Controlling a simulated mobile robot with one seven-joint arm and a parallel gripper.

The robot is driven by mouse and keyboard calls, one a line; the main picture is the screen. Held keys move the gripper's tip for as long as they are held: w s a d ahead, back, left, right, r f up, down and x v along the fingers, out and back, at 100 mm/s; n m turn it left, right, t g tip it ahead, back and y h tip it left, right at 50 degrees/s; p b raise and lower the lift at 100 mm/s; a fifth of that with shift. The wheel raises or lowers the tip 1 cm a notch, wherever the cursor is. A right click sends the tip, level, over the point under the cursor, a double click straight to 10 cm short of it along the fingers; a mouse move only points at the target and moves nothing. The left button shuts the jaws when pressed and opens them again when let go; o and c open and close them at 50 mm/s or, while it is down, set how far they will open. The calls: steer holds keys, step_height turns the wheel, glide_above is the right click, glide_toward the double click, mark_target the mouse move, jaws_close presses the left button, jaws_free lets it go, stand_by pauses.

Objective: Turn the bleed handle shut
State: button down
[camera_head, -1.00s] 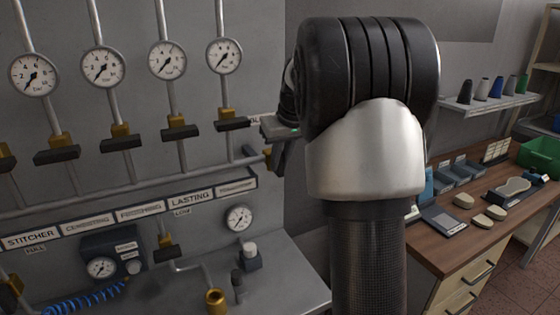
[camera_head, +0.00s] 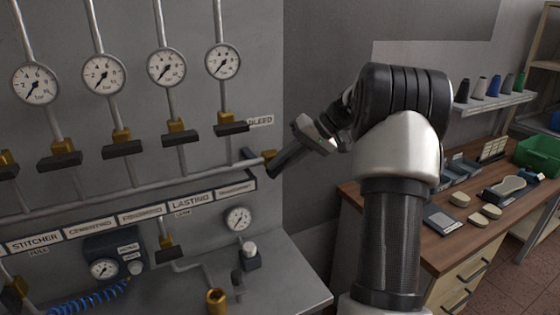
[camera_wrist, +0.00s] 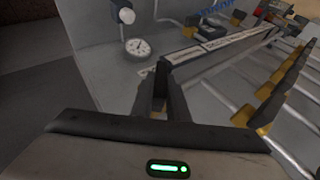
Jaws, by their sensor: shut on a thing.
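The bleed valve is a brass fitting (camera_head: 269,155) at the right end of the long horizontal pipe, below and right of the BLEED label (camera_head: 261,120). My gripper (camera_head: 273,171) is at this valve, reaching in from the right, and is shut on its dark handle. The fingers hide most of the handle, so its exact angle is hard to read. In the wrist view my fingers (camera_wrist: 161,92) close together around a dark piece, in front of the labelled rail.
Several gauges (camera_head: 103,74) and brass valves with black handles (camera_head: 124,148) line the panel to the left. A small gauge (camera_head: 238,219) and a grey bench (camera_head: 285,275) lie below. A wooden table (camera_head: 400,245) with shoe parts stands at right.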

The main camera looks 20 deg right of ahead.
steer(key=y, duration=0.1)
steer(key=m+y, duration=0.1)
steer(key=y, duration=0.3)
steer(key=shift+d+f+m+t, duration=0.25)
steer(key=shift+f+m+t, duration=0.05)
steer(key=shift+f, duration=0.05)
steer(key=shift+m+t+y+b, duration=0.6)
steer(key=shift+y+b, duration=0.35)
steer(key=shift+y, duration=1.05)
steer(key=c, duration=1.7)
jaws_free()
steer(key=shift+f, duration=0.1)
